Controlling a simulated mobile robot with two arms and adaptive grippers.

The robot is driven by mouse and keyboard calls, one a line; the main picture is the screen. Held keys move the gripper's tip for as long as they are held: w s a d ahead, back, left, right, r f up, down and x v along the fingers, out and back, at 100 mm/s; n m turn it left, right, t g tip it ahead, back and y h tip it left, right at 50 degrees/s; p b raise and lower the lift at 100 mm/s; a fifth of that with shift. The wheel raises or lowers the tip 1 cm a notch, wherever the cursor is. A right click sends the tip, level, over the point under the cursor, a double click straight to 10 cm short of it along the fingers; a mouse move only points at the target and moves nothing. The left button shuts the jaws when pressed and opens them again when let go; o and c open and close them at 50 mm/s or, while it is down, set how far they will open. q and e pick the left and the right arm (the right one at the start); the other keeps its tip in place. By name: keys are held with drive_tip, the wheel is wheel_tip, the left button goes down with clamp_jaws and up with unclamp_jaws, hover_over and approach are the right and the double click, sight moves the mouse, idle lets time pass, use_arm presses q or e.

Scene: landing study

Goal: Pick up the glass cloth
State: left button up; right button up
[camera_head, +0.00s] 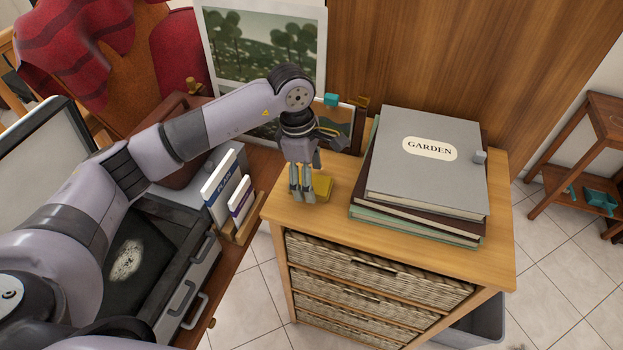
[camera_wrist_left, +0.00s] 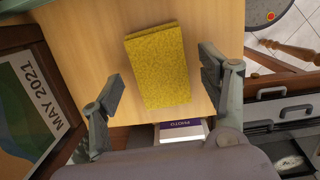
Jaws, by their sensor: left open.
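A yellow folded cloth (camera_head: 323,187), which I take for the glass cloth, lies on the left part of the wooden cabinet top. In the head view my left gripper (camera_head: 302,196) points down beside it and hides part of it. In the left wrist view the cloth (camera_wrist_left: 158,65) lies flat, a speckled yellow rectangle. There the left gripper (camera_wrist_left: 163,92) is open and empty, its fingers on either side of the cloth's near part. I cannot tell how far the fingertips are above the top. My right gripper is not in view.
A stack of large books with a grey "GARDEN" book (camera_head: 430,160) on top fills the cabinet's (camera_head: 300,222) right part. Pictures (camera_head: 262,60) stand behind. A holder with upright booklets (camera_head: 228,185) is close on the left. Bare wood surrounds the cloth.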

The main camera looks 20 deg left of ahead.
use_arm(q)
drive_tip(key=shift+f, duration=0.3)
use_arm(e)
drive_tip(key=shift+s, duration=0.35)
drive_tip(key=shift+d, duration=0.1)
use_arm(q)
drive_tip(key=shift+f, duration=0.1)
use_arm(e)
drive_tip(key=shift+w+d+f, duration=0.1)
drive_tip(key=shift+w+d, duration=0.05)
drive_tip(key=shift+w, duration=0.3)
use_arm(q)
drive_tip(key=shift+f+b, duration=0.15)
drive_tip(key=shift+b, duration=0.4)
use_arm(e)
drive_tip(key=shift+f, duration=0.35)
use_arm(q)
drive_tip(key=c, duration=1)
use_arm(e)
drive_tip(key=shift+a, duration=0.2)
use_arm(q)
drive_tip(key=shift+c, duration=0.2)
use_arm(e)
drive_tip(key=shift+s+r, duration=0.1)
